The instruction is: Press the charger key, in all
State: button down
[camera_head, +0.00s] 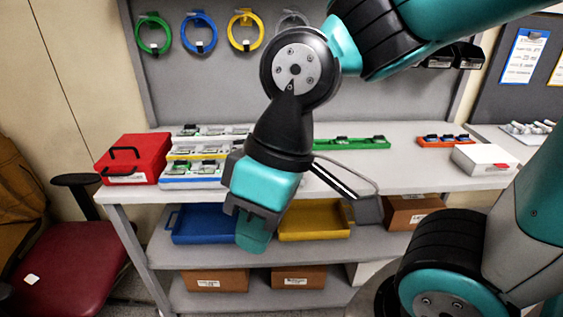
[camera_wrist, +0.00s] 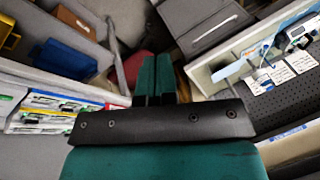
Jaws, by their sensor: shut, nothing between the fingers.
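My gripper (camera_head: 252,238) hangs in front of the workbench in the head view, its fingers pointing down, clear of the bench top. In the wrist view its two green fingers (camera_wrist: 154,75) are together with nothing between them. I cannot make out a charger key in either view. A pale device (camera_wrist: 298,32), perhaps a pump, shows at the upper right of the wrist view, apart from the fingers. White tags (camera_wrist: 282,70) lie beside it. Its keys are too small to tell.
The grey bench (camera_head: 400,170) carries a red case (camera_head: 134,160), stacked trays, a green tray (camera_head: 350,143), an orange tray (camera_head: 443,141) and a white box (camera_head: 484,160). Blue (camera_head: 200,236) and yellow bins (camera_head: 312,232) sit below. A red chair (camera_head: 68,262) stands left.

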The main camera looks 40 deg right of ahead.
jog(key=w+d+f+m+t+p, duration=0.1)
jog(key=w+d+m+t+p, duration=0.25)
jog(key=w, duration=0.85)
jog(key=w+d+m+t+p, duration=0.15)
jog(key=w+d+m, duration=0.4)
jog(key=w, duration=0.75)
jog(key=w+d+f+m+t+h+p, duration=0.1)
jog(key=w+d+f+m+t+h, duration=0.1)
jog(key=w+d, duration=0.3)
jog(key=w+d+f+m+t+h, duration=0.1)
jog(key=w+d+f+m, duration=0.3)
jog(key=d, duration=0.9)
jog(key=shift+w+f+m+t+h+p, duration=0.35)
jog(key=shift+w+t, duration=0.25)
jog(key=shift+w, duration=0.35)
jog(key=shift+d+f, duration=0.1)
jog(key=shift+f, duration=0.05)
notch_tip(320, 180, down, 8)
jog(key=b, duration=0.6)
jog(key=shift+f, duration=0.25)
